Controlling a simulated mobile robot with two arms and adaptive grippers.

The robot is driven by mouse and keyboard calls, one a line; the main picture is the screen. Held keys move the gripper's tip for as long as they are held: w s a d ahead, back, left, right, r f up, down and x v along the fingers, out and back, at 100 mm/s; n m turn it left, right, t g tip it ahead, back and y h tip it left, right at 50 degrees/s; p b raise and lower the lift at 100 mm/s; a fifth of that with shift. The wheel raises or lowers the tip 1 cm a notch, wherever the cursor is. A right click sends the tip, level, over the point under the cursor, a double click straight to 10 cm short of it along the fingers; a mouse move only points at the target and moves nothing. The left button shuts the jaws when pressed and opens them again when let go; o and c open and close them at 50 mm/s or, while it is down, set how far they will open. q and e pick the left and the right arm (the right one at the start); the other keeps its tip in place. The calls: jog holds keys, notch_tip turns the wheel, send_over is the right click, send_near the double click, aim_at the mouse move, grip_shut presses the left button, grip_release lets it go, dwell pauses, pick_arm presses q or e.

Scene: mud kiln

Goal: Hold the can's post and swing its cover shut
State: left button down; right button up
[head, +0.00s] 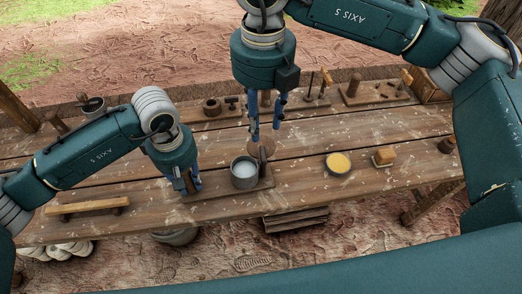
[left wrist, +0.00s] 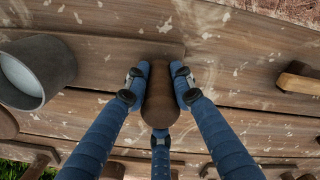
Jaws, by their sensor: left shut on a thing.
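A grey can (head: 244,175) with pale contents stands open-mouthed on a wooden base board (head: 215,191); it also shows in the left wrist view (left wrist: 52,68). A brown round wooden cover (head: 263,147) stands up at the can's far side, off its mouth. My left gripper (head: 190,187) is shut on the brown rounded post (left wrist: 160,98), at the left end of the board, with fingers on both sides of it. My right gripper (head: 265,132) is above and behind the can, near the cover, its fingers apart. Whether a finger touches the cover cannot be told.
A wooden bar (head: 87,208) lies at the front left. Several wooden tools on boards (head: 375,93) line the table's back edge.

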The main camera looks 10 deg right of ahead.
aim_at(261, 152)
notch_tip(261, 152, down, 12)
jog(key=shift+r, duration=0.1)
dwell(0.4)
jog(key=shift+c, duration=0.2)
grip_shut()
